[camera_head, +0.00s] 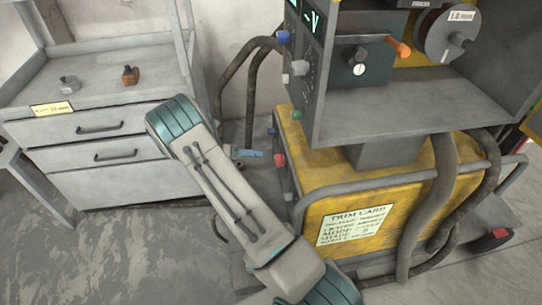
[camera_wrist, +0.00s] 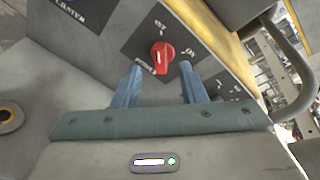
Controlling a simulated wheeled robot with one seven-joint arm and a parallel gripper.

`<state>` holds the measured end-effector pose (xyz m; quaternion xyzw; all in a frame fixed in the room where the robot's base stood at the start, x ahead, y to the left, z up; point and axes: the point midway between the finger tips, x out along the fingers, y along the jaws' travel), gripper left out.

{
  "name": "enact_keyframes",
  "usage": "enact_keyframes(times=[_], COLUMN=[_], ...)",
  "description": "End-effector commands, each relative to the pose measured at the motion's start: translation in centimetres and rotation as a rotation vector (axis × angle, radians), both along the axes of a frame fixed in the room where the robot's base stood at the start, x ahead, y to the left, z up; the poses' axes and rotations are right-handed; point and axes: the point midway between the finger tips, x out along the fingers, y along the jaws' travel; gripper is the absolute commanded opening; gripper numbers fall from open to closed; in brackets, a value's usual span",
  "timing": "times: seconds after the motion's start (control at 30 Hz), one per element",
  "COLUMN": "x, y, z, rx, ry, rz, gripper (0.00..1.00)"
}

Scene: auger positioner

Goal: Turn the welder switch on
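The welder (camera_head: 365,180) is a yellow cabinet on a cart, with a grey wire-feeder housing on top. The welder switch appears to be the red rotary knob (camera_wrist: 162,57) on a dark plate with white markings, most too small to read. Its white pointer line is roughly upright in the wrist view. A red knob on the welder's left face (camera_head: 279,160) in the head view is probably the same one. My gripper (camera_wrist: 161,68) is open and empty, its two blue fingers on either side of the knob in the picture. I cannot tell whether they touch it. Its blue fingers (camera_head: 246,153) also show left of the welder.
A grey drawer cabinet (camera_head: 100,150) stands at the left with small items on top. Dark hoses (camera_head: 440,200) loop at the welder's right, and others hang behind my arm. A grey rail (camera_head: 380,188) runs around the welder. A trim card (camera_head: 355,226) is on its front.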

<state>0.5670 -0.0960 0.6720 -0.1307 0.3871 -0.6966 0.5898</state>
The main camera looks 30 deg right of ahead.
Motion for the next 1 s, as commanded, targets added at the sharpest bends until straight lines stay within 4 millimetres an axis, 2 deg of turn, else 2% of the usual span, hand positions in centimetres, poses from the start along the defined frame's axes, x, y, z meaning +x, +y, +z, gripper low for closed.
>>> enact_keyframes(times=[0.1,0.3,0.5,0.77,0.9,1.0], x=[-0.8,-1.5,-1.8,-1.9,-1.9,-1.8], y=[-2.4,-5.1,-6.2,-6.2,-6.2,-6.2], z=[-0.8,-1.6,-1.9,-1.9,-1.9,-1.9], rx=[0.0,0.0,0.001,0.001,0.001,0.001], ry=[0.002,-0.001,0.0,-0.001,-0.001,-0.001], rz=[-0.002,-0.001,0.0,0.0,0.0,0.0], gripper=[0.38,0.38,0.38,0.38,0.0,0.0])
